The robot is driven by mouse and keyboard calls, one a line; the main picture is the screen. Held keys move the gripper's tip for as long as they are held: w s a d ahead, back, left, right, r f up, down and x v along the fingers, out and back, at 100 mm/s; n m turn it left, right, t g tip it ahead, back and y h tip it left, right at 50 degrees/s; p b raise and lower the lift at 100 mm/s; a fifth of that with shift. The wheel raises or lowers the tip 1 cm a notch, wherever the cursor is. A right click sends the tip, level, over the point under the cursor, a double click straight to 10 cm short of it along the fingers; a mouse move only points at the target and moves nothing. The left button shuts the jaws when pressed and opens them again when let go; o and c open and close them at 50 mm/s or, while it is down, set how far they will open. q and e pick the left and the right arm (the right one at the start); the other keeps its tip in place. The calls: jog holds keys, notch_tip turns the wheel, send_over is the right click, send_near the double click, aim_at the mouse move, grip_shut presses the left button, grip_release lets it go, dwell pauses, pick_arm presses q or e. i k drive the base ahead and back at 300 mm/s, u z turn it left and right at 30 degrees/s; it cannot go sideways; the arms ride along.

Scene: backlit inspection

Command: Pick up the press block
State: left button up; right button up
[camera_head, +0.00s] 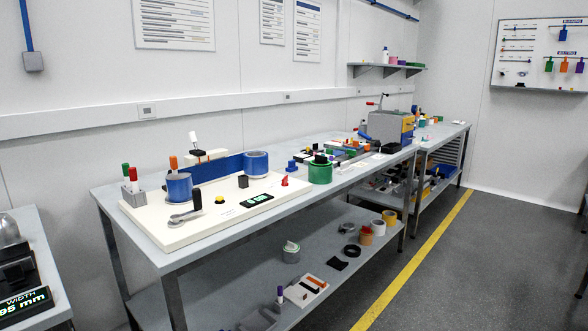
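I cannot tell for certain which thing is the press block. A small dark block (243,181) stands on a white board (215,228) on the long workbench, between two blue cylinders (179,187). Farther along the bench stands a grey and yellow machine (388,128) with a lever on top, which looks like a press. No separate block shows clearly at it from this distance. Neither of my grippers is in view.
The long grey workbench (130,190) runs along the wall, with a lower shelf (325,240) holding rolls and small parts. A green cylinder (320,174) stands near its front edge. Another table (50,270) is at the left. The floor beyond the yellow line (415,255) is clear.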

aim_at(292, 168)
jog(key=k, duration=0.5)
jog(key=u, duration=0.8)
jog(key=i, duration=1.1)
jog(key=z, duration=2)
jog(key=i, duration=2.15)
